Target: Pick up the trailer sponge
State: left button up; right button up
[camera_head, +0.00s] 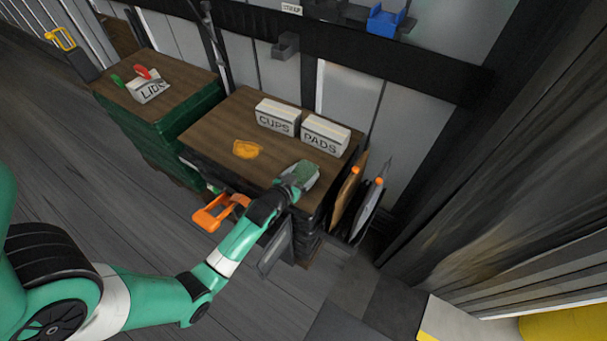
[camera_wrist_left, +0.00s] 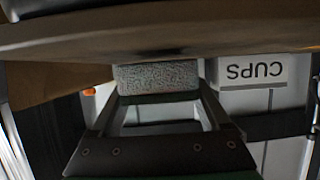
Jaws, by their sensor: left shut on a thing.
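The grey-green sponge (camera_head: 304,173) is at the front right corner of the middle wooden-topped table (camera_head: 225,125). My left gripper (camera_head: 290,188) reaches it from the front and is shut on it. The left wrist view shows the speckled grey sponge (camera_wrist_left: 158,76) between the two fingers of the left gripper (camera_wrist_left: 158,88). I cannot tell whether the sponge still touches the tabletop. The fingertips are partly hidden in the head view. My right gripper is not in view.
An orange-yellow item (camera_head: 247,149) lies left of the sponge. An orange handle (camera_head: 220,212) juts out in front. A LIDS box (camera_head: 148,90) stands on the left table. Boards lean at the right side.

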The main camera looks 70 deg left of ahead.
aim_at(302, 173)
pick_arm(q)
jog(key=r, duration=0.1)
jog(key=r+p, duration=0.2)
jog(key=shift+s+r, duration=0.25)
jog(key=shift+r, duration=0.05)
jog(key=s+r+p, duration=0.1)
jog(key=r, duration=0.1)
jog(key=s+a+r+p, duration=0.1)
jog(key=s+r+p, duration=0.1)
jog(key=shift+s+r, duration=0.25)
jog(key=shift+s, duration=0.05)
jog(key=s+a+r+p, duration=0.2)
jog(key=s+r, duration=0.2)
jog(key=s, duration=0.5)
jog(key=shift+s, duration=0.3)
